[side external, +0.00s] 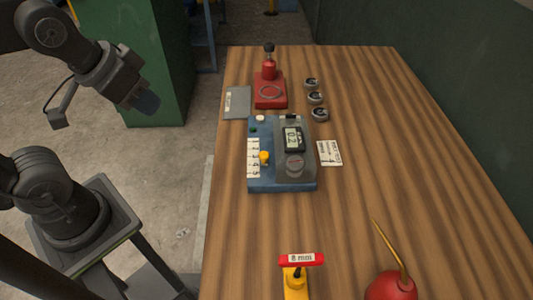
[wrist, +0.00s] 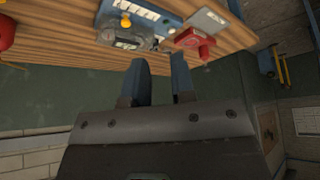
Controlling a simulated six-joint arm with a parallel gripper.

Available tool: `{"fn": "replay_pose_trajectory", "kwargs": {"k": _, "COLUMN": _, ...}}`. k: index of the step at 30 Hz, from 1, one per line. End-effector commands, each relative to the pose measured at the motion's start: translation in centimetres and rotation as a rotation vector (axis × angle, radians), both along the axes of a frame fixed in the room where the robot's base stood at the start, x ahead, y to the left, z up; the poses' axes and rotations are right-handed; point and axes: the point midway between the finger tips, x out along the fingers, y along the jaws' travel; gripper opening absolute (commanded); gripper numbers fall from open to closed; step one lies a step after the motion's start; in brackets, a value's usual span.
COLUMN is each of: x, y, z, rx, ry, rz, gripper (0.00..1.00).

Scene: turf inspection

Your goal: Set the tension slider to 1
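The blue tester (side external: 280,184) lies on the wooden table, with a grey unit and a small display (side external: 292,138) on its right half. The tension slider's yellow knob (side external: 264,158) sits beside a white scale strip (side external: 253,158) numbered 1 at the top to 5 at the bottom. The knob is about level with 3. The tester (wrist: 145,12) also shows upside down in the wrist view. My gripper (side external: 146,103) is in the air left of the table, away from the tester. Its two fingers (wrist: 158,62) are apart with nothing between them.
A red stand (side external: 270,101), a grey plate (side external: 237,104) and several round dials (side external: 316,98) lie behind the tester. A white card (side external: 330,153) is on its right. A yellow tool with a red handle (side external: 301,260) and a red oiler (side external: 391,287) are in front.

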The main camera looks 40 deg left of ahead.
Motion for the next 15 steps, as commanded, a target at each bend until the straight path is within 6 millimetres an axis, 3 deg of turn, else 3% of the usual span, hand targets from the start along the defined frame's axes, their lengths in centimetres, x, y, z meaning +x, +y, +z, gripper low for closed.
{"fn": "replay_pose_trajectory", "kwargs": {"k": 11, "x": 0.0, "y": 0.0, "z": 0.0, "rx": 0.0, "ry": 0.0, "rz": 0.0, "gripper": 0.23}}
{"fn": "replay_pose_trajectory", "kwargs": {"k": 15, "x": 0.34, "y": -0.11, "z": 0.13, "rx": 0.004, "ry": 0.009, "rz": -0.012, "gripper": 0.36}}
